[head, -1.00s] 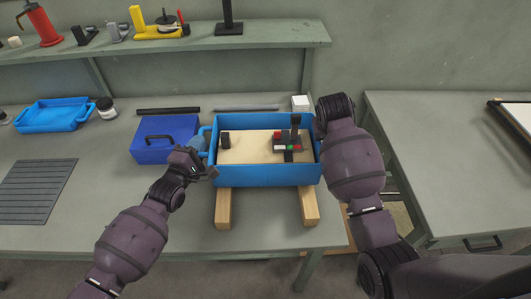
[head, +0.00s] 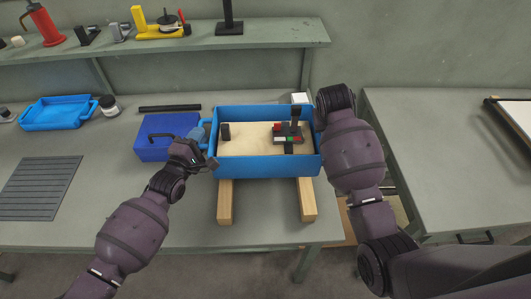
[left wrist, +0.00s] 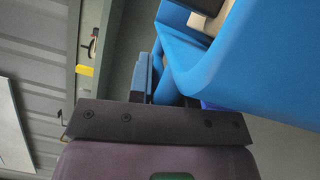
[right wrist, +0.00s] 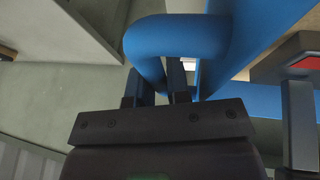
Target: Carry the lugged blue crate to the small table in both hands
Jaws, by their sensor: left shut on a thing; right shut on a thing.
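The blue crate (head: 268,167) is level above two wooden bars on the bench, with a black block (head: 225,131) and a dark piece with coloured parts (head: 287,134) inside. My left gripper (head: 200,150) is shut on the crate's left lug; the crate wall (left wrist: 240,65) fills the upper right of the left wrist view. My right gripper (right wrist: 160,88) is shut on the right lug (right wrist: 175,35), a rounded blue loop. In the head view my right arm hides that grip. A grey-green table (head: 440,150) stands to the right; I cannot tell whether it is the small table.
Wooden bars (head: 225,203) jut toward me under the crate. A dark blue box (head: 165,140) with a black handle sits close beside my left gripper. A blue tray (head: 58,113) and ribbed mat (head: 40,188) lie farther left. A shelf (head: 265,38) runs behind. A gap separates bench and right table.

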